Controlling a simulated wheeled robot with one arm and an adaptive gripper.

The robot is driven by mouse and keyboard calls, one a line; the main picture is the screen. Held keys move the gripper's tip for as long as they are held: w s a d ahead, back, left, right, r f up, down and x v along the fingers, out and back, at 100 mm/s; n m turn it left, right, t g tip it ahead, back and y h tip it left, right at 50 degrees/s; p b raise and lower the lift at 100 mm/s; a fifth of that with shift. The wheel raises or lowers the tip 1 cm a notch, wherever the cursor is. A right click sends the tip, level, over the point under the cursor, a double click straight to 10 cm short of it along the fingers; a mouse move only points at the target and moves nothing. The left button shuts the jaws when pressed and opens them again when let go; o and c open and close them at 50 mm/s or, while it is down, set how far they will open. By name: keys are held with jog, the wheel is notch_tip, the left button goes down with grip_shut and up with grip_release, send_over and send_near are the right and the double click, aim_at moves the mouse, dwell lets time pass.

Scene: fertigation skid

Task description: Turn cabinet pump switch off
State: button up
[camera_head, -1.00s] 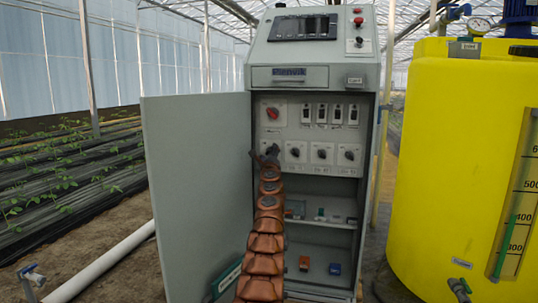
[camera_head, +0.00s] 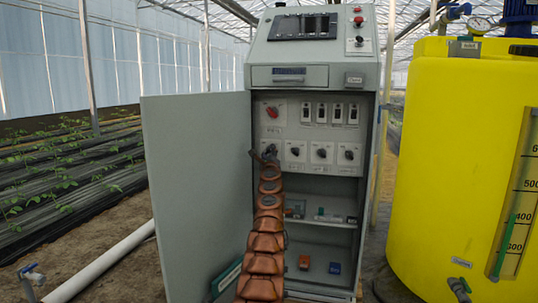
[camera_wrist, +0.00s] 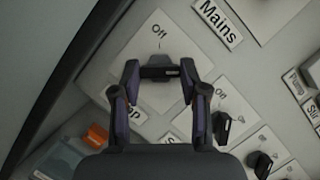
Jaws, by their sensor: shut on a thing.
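The open grey cabinet (camera_head: 262,90) stands in the middle of the head view, with a row of black rotary switches low on its panel. My gripper (camera_head: 266,154) is at the left end of that row and mostly covers the switch there. In the wrist view my gripper (camera_wrist: 161,75) is shut on this dark switch knob (camera_wrist: 159,72), with one finger at each end of it. An "Off" mark (camera_wrist: 159,31) shows on the plate just above the knob. The plate's name label is mostly hidden behind my gripper.
The red mains switch (camera_head: 272,112) sits above, beside several breakers (camera_head: 338,113). More black knobs (camera_head: 321,152) are to the right. The open cabinet door (camera_head: 195,190) stands left of my arm. A yellow tank (camera_head: 450,150) is at the right.

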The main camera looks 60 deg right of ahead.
jog(key=shift+r+n+p, duration=0.1)
jog(key=shift+n+p, duration=0.3)
jog(key=n+y+p, duration=0.1)
jog(key=n, duration=0.1)
jog(key=n+y+p, duration=0.1)
jog(key=n+p, duration=0.1)
jog(key=shift+s+r+p, duration=0.1)
jog(key=shift+r+p, duration=0.2)
jog(key=n+y+p, duration=0.1)
jog(key=n+p, duration=0.3)
jog(key=p, duration=0.1)
jog(key=shift+r+n+g+y, duration=0.1)
jog(key=shift+n+g+y, duration=0.2)
jog(key=shift+n+y, duration=0.1)
jog(key=n+g+p, duration=0.1)
jog(key=n+p, duration=0.1)
jog(key=p, duration=0.2)
jog(key=n+y+p, duration=0.1)
jog(key=n+p, duration=0.2)
jog(key=p, duration=0.1)
jog(key=shift+r+g, duration=0.2)
jog(key=shift+g, duration=0.2)
jog(key=n+g+p, duration=0.1)
jog(key=n+p, duration=0.1)
jog(key=p, duration=0.3)
jog(key=shift+f, duration=0.1)
jog(key=shift+p, duration=0.45)
jog(key=shift+f+n+g+p, duration=0.2)
jog(key=shift+n+g+p, duration=0.1)
jog(key=shift+g+p, duration=0.15)
